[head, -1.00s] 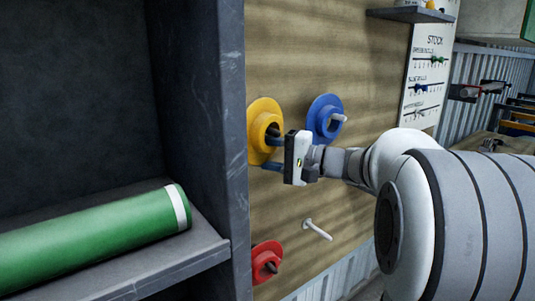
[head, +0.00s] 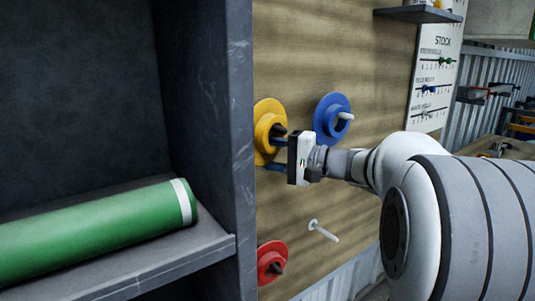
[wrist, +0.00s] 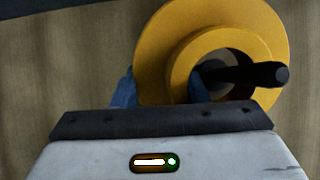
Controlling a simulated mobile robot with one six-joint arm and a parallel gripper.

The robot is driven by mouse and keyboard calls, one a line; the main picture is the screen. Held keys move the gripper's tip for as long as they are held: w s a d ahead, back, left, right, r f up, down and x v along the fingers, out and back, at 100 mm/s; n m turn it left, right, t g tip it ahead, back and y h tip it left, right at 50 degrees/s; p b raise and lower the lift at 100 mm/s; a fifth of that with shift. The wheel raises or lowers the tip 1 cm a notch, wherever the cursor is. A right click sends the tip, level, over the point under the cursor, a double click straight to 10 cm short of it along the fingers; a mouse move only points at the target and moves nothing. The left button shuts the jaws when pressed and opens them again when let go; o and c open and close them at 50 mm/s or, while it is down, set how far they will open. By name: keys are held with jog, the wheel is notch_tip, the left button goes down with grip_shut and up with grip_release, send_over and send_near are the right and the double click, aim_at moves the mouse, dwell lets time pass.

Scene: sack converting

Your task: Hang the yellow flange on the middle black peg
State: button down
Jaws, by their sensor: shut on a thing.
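The yellow flange (head: 264,118) is upright at the wooden board, beside the dark shelf's edge, which hides part of its left side. In the wrist view the flange (wrist: 268,30) shows its wide disc and raised hub. A black peg (wrist: 262,75) sticks out through its hole; in the head view the peg (head: 279,130) shows at the hub. My gripper (head: 277,152) is shut on the flange. In the wrist view its blue fingers (wrist: 160,90) straddle the ring, one outside at the left, one inside the hole beside the peg. I cannot tell whether the flange touches the board.
A blue flange (head: 326,107) hangs on a white peg to the right. A bare white peg (head: 323,231) sticks out lower down. A red flange (head: 268,252) is on a dark peg below. A green roll (head: 90,231) lies on the shelf (head: 190,250) at left.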

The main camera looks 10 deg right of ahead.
jog(key=shift+r, duration=0.15)
jog(key=c, duration=0.7)
grip_release()
jog(key=shift+c, duration=0.2)
